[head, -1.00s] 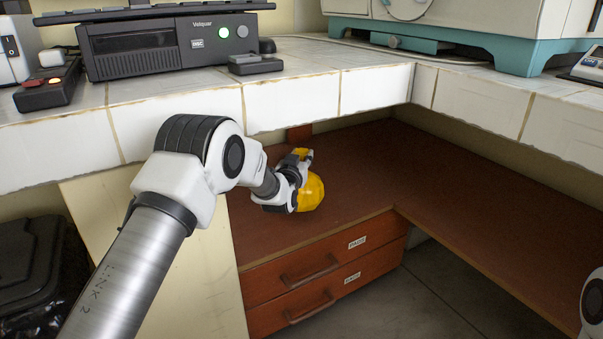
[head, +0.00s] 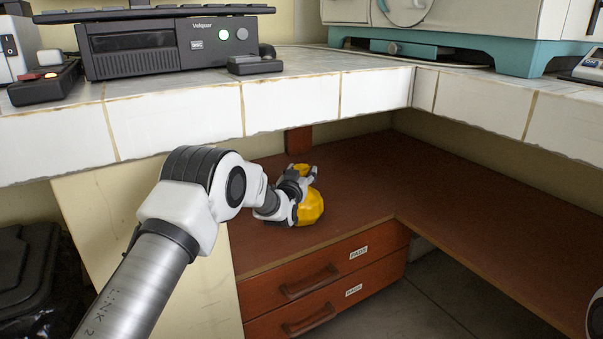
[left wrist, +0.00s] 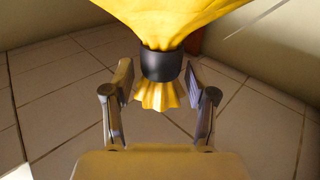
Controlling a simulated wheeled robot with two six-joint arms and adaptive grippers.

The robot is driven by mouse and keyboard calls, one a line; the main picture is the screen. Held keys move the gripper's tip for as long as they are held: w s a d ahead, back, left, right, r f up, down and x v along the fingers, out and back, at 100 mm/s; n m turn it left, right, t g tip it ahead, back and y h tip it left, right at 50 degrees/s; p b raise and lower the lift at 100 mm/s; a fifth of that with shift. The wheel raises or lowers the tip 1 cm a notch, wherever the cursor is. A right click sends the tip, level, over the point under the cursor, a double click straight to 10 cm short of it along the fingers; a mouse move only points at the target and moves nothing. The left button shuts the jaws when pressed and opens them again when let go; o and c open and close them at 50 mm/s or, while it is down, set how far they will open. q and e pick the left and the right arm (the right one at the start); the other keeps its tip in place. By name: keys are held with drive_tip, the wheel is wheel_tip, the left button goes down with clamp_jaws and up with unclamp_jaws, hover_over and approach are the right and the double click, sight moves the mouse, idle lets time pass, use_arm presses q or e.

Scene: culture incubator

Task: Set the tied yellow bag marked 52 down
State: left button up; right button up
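The yellow bag (head: 312,208) is at my left gripper (head: 308,174), low over the left part of the brown wooden surface. I cannot tell whether its underside touches the wood. In the left wrist view, the bag's body (left wrist: 178,16) fills the top, with a black tie (left wrist: 161,66) around its neck and a flared yellow end (left wrist: 158,97) below. The fingers of my left gripper (left wrist: 160,80) stand on both sides of the tie, very close to it. The mark 52 does not show. My right gripper is out of view.
The brown surface (head: 460,197) runs clear to the right. A white tiled counter (head: 290,108) overhangs its back and left. Wooden drawers (head: 325,275) sit below its front edge. A black box device (head: 160,48) stands on the counter.

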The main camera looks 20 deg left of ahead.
use_arm(q)
drive_tip(key=shift+s+r, duration=0.2)
drive_tip(key=s+d+p, duration=0.1)
drive_tip(key=s+p, duration=0.4)
drive_tip(key=s, duration=0.6)
drive_tip(key=shift+s+d, duration=0.25)
idle(0.6)
